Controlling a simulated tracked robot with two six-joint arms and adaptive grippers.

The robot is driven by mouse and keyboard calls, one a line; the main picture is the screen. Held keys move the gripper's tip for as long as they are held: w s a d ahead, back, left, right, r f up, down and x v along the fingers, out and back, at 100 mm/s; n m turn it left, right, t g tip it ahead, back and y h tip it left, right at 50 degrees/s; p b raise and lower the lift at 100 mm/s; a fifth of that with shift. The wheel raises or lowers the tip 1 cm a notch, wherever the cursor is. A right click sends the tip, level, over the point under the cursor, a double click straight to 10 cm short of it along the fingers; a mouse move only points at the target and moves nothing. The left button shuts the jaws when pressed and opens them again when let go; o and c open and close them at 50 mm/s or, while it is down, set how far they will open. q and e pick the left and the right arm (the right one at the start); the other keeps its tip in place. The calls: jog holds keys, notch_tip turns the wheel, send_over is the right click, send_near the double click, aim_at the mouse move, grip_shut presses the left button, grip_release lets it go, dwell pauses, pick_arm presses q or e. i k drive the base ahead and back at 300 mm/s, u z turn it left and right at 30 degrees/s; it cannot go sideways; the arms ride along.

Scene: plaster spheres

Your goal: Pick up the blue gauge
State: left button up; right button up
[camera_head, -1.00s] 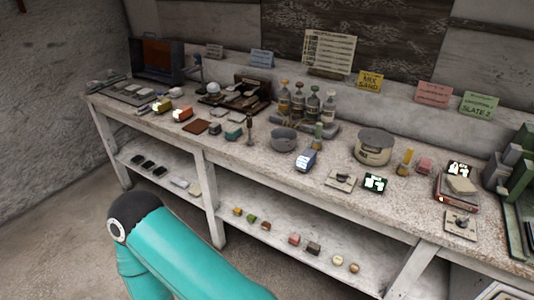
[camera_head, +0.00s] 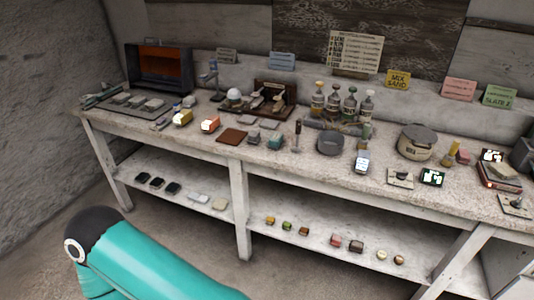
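The blue gauge (camera_head: 362,162) is a small blue block with a pale, bright display face. It stands on the speckled bench top (camera_head: 300,170) near its front edge, right of a grey bowl (camera_head: 331,143). Nothing touches it that I can see. A teal arm link of mine with a black joint fills the bottom left of the view, in front of the bench. Neither of my grippers shows in the view.
A yellow gauge (camera_head: 183,118) and an orange gauge (camera_head: 210,124) sit further left. Several bottles (camera_head: 342,104) stand behind the blue gauge. A lidded pot (camera_head: 417,141) and a lit black display (camera_head: 432,177) are to its right. A lower shelf (camera_head: 305,218) holds small blocks.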

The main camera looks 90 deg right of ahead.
aim_at(362, 164)
jog(key=u, duration=0.65)
jog(key=i, duration=0.2)
jog(key=z, duration=2.55)
jog(key=i, duration=0.2)
jog(key=z, duration=2.15)
jog(key=k, duration=0.55)
jog(key=z, duration=0.4)
jog(key=i, duration=1.65)
jog(key=u, duration=0.4)
